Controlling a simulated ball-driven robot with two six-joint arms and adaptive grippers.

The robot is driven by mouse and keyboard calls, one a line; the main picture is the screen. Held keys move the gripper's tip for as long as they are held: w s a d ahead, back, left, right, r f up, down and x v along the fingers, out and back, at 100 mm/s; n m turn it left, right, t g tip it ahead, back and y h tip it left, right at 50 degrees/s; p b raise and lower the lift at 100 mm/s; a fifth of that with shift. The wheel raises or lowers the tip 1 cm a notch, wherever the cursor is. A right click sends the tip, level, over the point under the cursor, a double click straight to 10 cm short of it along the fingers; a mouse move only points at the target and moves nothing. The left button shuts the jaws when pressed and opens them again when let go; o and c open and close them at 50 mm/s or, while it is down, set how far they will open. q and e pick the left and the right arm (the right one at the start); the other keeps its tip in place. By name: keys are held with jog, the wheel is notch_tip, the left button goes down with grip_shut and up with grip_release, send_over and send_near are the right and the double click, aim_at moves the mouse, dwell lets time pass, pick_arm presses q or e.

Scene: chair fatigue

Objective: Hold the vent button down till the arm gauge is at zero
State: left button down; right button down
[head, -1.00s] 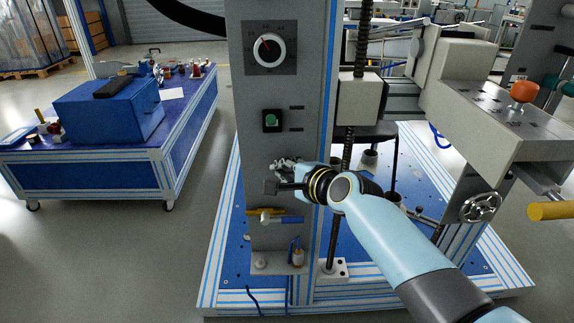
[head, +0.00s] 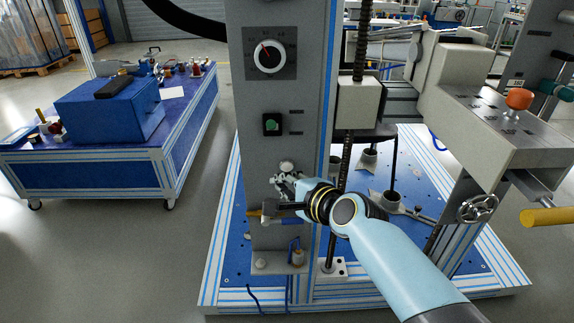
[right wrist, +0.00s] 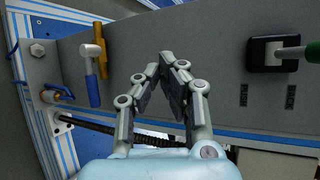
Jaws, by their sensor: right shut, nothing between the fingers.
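The arm gauge (head: 269,56) is a white dial on a dark plate high on the grey column, its red needle pointing up and slightly left. My right gripper (head: 286,180) is shut and empty in front of the column, below the green switch. In the right wrist view its fingertips (right wrist: 171,60) meet, pointing at the grey panel. A pale round shape (head: 287,164) shows at the gripper in the head view; I cannot tell whether it is the vent button. No button can be identified for sure in the right wrist view. My left gripper is out of view.
A black-framed green switch (head: 271,123) is above the gripper. A yellow-and-blue-handled fitting (right wrist: 94,62) sits beside it on the panel. A threaded screw (head: 347,155) stands right of the column. A blue cart (head: 90,177) stands left, with open floor between.

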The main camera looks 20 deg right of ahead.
jog(key=s, duration=0.2)
jog(key=shift+s+a, duration=0.35)
jog(key=shift+a, duration=0.05)
jog(key=s+d+f+n+g+h, duration=0.1)
jog(key=s+d+f+n+g, duration=0.25)
jog(key=s+f, duration=0.9)
jog(key=s+d+f+n+g+h, duration=0.15)
jog(key=s+d+f+g, duration=0.25)
jog(key=s+f, duration=0.9)
jog(key=s+d+f+n+g, duration=0.1)
jog(key=s+d+f+n, duration=0.1)
jog(key=s, duration=0.6)
jog(key=s+d+f+n+g+h, duration=0.1)
jog(key=s+d+f+n+g, duration=0.1)
jog(key=s+f+n, duration=0.3)
jog(key=s+d+f+n+g+h, duration=0.1)
jog(key=s+d+f+n, duration=0.3)
jog(key=s, duration=0.9)
jog(key=shift+d+n+g, duration=0.2)
jog(key=shift+n+g, duration=0.35)
jog(key=shift+n, duration=0.55)
